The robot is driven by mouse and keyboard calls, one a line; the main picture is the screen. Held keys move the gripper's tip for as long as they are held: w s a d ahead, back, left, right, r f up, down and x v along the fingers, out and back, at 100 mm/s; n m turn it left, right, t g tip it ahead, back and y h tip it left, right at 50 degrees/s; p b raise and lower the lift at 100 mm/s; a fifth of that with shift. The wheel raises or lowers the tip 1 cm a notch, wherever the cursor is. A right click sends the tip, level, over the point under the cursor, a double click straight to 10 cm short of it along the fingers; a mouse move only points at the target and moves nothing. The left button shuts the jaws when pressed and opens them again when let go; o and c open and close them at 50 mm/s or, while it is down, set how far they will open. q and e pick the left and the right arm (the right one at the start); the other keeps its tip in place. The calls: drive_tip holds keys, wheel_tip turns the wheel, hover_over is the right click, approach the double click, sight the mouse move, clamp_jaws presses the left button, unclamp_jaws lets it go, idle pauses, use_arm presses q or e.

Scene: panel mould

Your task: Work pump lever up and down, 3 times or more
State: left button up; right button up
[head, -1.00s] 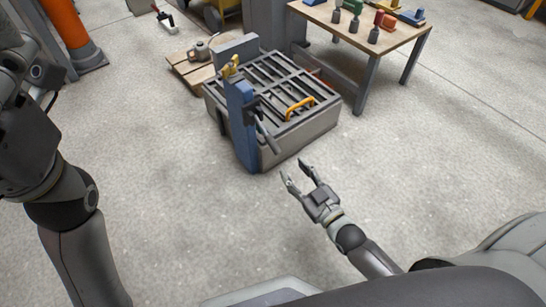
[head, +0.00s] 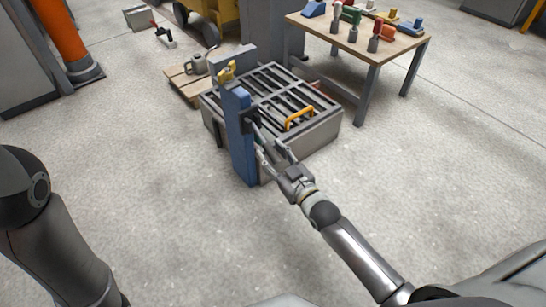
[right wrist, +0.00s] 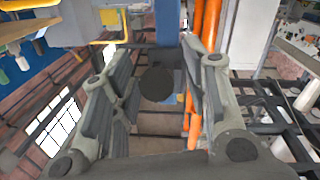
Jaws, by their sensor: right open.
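The pump lever (head: 257,132) is a dark bar on the side of the blue post (head: 241,150), which stands at the near left corner of the grey mould. It slants down toward my right gripper (head: 271,154). In the right wrist view the lever's round black end (right wrist: 156,84) lies between the two fingers, with gaps on both sides. The right gripper is open and not closed on it. The lever's far part is hidden behind its end in that view. My left gripper is out of view; only part of that arm shows at the left.
The grey mould (head: 310,145) has dark bars and an orange handle (head: 299,118). A kettle-like can (head: 197,64) stands on a pallet behind. A table (head: 365,46) with several coloured items is at back right. Floor in front is clear.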

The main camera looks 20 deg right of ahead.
clamp_jaws()
idle(0.4)
